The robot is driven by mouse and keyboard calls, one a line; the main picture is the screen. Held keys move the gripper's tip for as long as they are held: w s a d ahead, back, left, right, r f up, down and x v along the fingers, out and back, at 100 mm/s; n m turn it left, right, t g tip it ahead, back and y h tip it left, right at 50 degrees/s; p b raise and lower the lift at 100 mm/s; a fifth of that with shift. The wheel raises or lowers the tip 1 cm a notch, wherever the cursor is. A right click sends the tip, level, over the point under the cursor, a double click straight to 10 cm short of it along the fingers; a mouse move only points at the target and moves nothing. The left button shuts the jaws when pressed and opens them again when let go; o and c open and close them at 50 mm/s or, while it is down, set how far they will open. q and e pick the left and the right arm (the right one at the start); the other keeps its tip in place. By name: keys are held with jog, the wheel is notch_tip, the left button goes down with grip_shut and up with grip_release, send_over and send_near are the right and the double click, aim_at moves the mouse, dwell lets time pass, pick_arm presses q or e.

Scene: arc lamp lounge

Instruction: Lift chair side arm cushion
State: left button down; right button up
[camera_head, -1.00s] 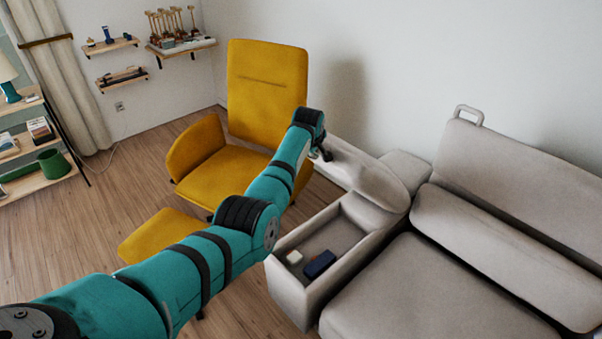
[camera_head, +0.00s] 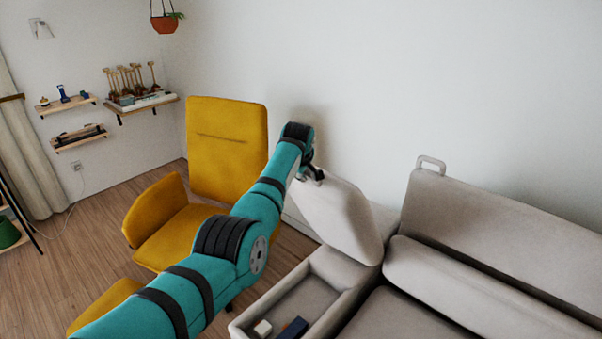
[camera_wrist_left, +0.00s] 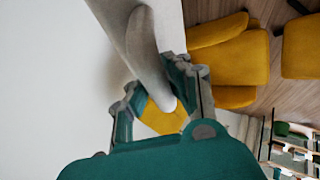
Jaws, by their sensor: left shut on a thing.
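The sofa's arm cushion (camera_head: 338,215) is a grey padded lid, tilted up steeply above the open storage box (camera_head: 262,312) in the sofa arm. My left gripper (camera_head: 312,172) is at the cushion's raised upper edge. In the left wrist view the cushion (camera_wrist_left: 146,52) reaches between the fingers of my left gripper (camera_wrist_left: 160,95), which is shut on its edge. My right gripper is not in view.
The box holds a small white item (camera_head: 263,328) and a dark blue item (camera_head: 292,328). A yellow chair (camera_head: 226,150) stands left of the sofa (camera_head: 470,230). The white wall is close behind. Wall shelves (camera_head: 140,105) hang at the back left.

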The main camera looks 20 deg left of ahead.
pick_arm(q)
jog(key=c, duration=1.2)
grip_release()
jog(key=shift+s+r, duration=0.15)
jog(key=shift+r, duration=0.15)
jog(key=shift+o, duration=0.2)
jog(key=shift+f, duration=0.1)
jog(key=shift+s+d+r, duration=0.1)
jog(key=shift+s+r, duration=0.25)
jog(key=shift+r, duration=0.2)
jog(key=v, duration=1)
jog(key=shift+s+r, duration=0.25)
jog(key=shift+s, duration=0.05)
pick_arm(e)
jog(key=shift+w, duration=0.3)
pick_arm(q)
jog(key=shift+f, duration=0.1)
